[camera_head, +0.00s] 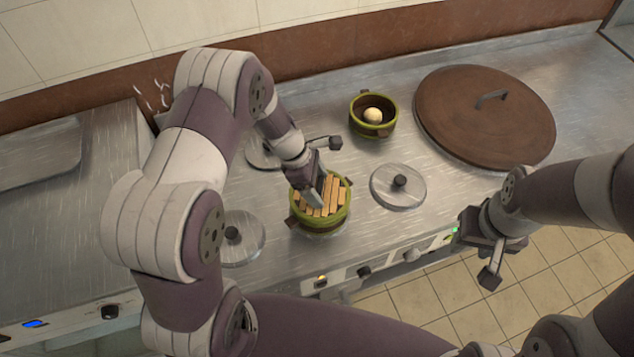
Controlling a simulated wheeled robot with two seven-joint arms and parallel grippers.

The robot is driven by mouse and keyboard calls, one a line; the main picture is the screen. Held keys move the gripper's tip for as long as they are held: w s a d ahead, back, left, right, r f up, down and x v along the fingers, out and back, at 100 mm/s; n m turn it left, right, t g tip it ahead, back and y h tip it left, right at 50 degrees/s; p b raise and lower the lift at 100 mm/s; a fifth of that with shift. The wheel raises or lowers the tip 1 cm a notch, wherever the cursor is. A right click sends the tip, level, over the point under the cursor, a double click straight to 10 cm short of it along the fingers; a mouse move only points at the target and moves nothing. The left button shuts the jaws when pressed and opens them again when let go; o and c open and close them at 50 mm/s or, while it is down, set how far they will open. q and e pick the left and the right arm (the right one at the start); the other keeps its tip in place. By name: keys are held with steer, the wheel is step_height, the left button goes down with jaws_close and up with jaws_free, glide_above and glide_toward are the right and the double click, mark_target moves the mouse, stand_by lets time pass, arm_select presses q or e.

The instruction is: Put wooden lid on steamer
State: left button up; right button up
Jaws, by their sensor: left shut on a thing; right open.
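A round slatted wooden lid (330,196) shows at the top of a green steamer (341,219) with brown side grips, near the front of the counter. My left gripper (317,190) comes down from above and is shut on the slatted lid. Its fingers partly cover the lid, and I cannot tell whether the lid is fully seated. A second green steamer (357,121) stands open further back, with a pale round bun (373,115) inside. My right gripper (480,248) is open and empty, in front of the counter's edge at the right.
A large brown round cover (460,125) with a handle lies at the back right. Small metal lids with black knobs lie to the right (410,190) and left (246,247) of the front steamer; another (259,155) is partly hidden behind my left arm. Control knobs (364,271) line the counter's front.

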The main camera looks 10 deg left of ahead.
arm_select(q)
steer(key=shift+f+b, duration=0.4)
steer(key=shift+f, duration=0.2)
steer(key=o, duration=0.8)
steer(key=shift+r, duration=0.1)
steer(key=p+v, duration=0.9)
steer(key=v, duration=0.2)
